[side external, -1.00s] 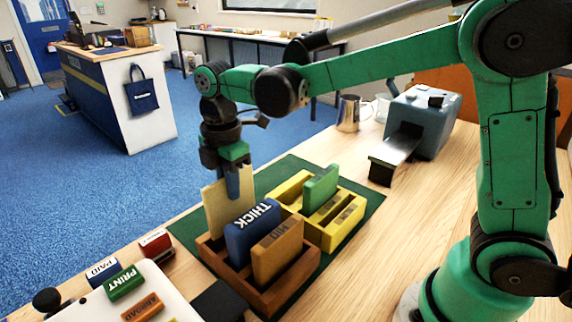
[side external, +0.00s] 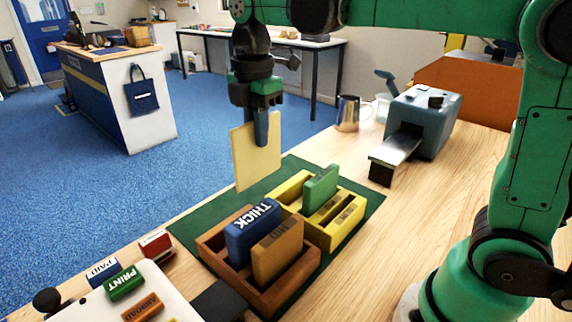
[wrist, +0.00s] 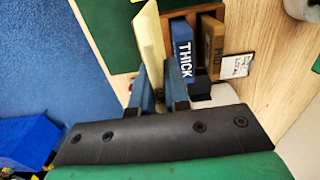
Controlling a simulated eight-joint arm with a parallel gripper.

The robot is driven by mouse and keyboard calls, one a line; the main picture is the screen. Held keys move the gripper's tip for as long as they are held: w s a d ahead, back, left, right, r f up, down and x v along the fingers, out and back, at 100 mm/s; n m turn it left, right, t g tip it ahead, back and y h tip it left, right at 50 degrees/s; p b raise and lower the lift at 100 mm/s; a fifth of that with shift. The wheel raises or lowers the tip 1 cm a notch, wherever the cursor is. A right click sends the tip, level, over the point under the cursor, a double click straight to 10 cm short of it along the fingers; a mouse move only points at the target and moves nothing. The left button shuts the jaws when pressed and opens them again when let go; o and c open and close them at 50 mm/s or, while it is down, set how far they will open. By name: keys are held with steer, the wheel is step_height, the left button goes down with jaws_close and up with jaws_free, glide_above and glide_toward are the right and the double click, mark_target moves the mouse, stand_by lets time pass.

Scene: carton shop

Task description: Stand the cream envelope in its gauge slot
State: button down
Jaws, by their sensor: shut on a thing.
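The cream envelope (side external: 254,158) is a flat upright card held in my gripper (side external: 261,140), raised above the green mat (side external: 351,238). My gripper is shut on its upper edge; the envelope also shows edge-on between the fingers in the wrist view (wrist: 150,40). Below it stands the brown wooden rack (side external: 275,297), holding the blue THICK block (side external: 252,233) and the orange-brown MID block (side external: 278,252). The yellow slotted rack (side external: 333,236) is beside it, with a green block (side external: 320,186) in its rear slot. I cannot tell which slot is the gauge slot.
Stamps marked PAID (side external: 102,270) and PRINT (side external: 125,283) and a red block (side external: 156,244) are at the front left. A metal jug (side external: 347,114) and a grey-blue machine (side external: 422,120) stand at the back right.

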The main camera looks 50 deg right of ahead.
steer(key=s+d, duration=0.9)
steer(key=d, duration=0.2)
step_height(320, 180, down, 8)
steer(key=shift+s+r, duration=0.2)
steer(key=shift+f, duration=0.4)
stand_by(1.0)
steer(key=shift+f, duration=0.55)
steer(key=shift+f, duration=0.15)
steer(key=shift+f, duration=1.05)
